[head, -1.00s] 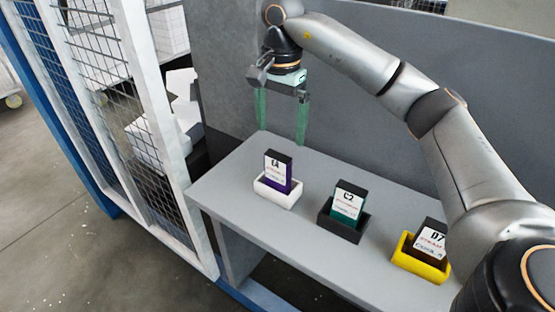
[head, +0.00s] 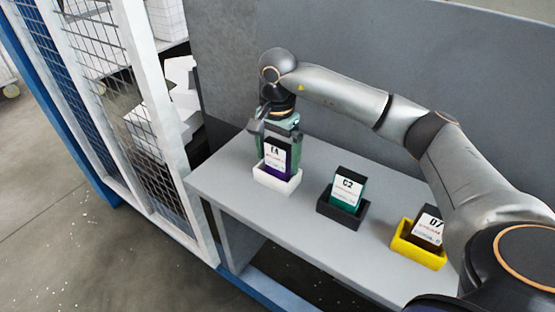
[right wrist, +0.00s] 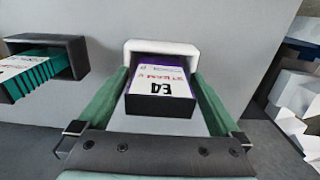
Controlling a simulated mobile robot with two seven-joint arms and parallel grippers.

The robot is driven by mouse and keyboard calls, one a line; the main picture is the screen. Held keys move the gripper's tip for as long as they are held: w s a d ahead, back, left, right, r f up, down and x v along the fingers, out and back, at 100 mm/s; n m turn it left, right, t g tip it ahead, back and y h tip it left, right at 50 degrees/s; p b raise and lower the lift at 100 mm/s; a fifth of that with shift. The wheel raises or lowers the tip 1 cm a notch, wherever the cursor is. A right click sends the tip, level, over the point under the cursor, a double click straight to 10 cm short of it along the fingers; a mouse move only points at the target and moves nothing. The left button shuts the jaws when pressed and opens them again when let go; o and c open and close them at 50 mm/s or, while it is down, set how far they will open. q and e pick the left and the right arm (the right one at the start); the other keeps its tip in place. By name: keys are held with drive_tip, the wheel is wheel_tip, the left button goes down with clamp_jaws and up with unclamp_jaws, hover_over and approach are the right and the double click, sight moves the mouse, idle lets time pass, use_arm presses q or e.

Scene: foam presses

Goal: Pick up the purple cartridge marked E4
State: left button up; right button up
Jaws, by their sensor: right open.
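The purple cartridge marked E4 (head: 275,160) stands upright in a white holder (head: 278,184) at the left end of the grey table. My right gripper (head: 276,153) has come down over it from above, behind and around its upper part. In the right wrist view the cartridge (right wrist: 160,92) sits between the two green fingers of my right gripper (right wrist: 161,85), one on each side, with gaps showing. The white holder (right wrist: 160,47) lies beyond it there. My right gripper is open. My left gripper is not in view.
A teal cartridge marked C2 (head: 347,189) stands in a black holder (head: 342,217) to the right. A dark cartridge (head: 428,228) stands in a yellow holder (head: 418,257) farther right. A wire-mesh fence (head: 130,80) runs left of the table (head: 300,228).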

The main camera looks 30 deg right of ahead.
drive_tip(key=shift+f, duration=0.35)
drive_tip(key=shift+c, duration=0.4)
drive_tip(key=c, duration=1.2)
drive_tip(key=shift+r, duration=0.15)
drive_tip(key=shift+c, duration=0.2)
